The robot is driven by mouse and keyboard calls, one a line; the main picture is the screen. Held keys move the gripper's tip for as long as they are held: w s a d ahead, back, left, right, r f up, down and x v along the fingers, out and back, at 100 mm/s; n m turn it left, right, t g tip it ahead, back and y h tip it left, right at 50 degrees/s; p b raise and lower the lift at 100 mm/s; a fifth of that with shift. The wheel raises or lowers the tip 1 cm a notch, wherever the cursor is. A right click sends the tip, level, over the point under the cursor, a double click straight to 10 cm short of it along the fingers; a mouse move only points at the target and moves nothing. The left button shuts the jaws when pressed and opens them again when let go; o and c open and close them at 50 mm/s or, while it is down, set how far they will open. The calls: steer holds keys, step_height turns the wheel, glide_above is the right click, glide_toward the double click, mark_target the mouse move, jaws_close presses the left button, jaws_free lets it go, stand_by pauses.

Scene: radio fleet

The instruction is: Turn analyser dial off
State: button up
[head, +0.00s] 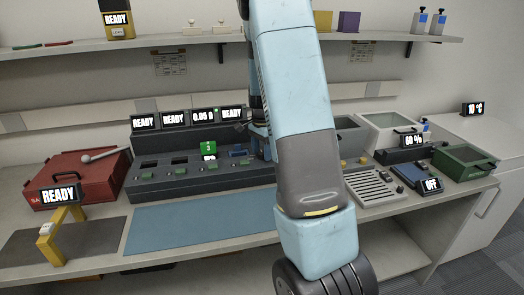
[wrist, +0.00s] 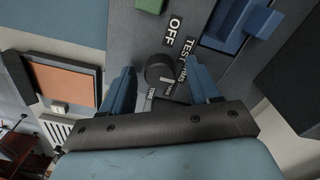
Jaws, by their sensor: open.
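The analyser dial (wrist: 158,66) is a small dark round knob on a grey panel in the wrist view. White-on-black labels surround it; OFF (wrist: 174,30) and TEST (wrist: 189,48) can be read, and others are partly covered. My gripper (wrist: 160,72) is open, with one blue finger on each side of the dial. I cannot tell whether either finger touches it. In the head view my gripper (head: 259,143) is at the right part of the dark console (head: 190,185), partly behind my arm. The dial is hidden there, and its pointer setting is unclear.
A blue block (wrist: 228,22) in a recess lies right of the dial in the wrist view. Small READY displays (head: 173,118) stand behind the console. A red case (head: 75,178) is left, and a grey slotted tray (head: 372,187) is right. A blue mat (head: 200,226) in front is clear.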

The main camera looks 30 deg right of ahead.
steer(key=shift+c, duration=0.4)
steer(key=c, duration=1)
steer(key=shift+o, duration=0.2)
steer(key=n, duration=0.4)
steer(key=shift+n, duration=0.3)
steer(key=n, duration=0.4)
steer(key=shift+n, duration=0.3)
steer(key=n, duration=0.4)
steer(key=shift+n, duration=2.4)
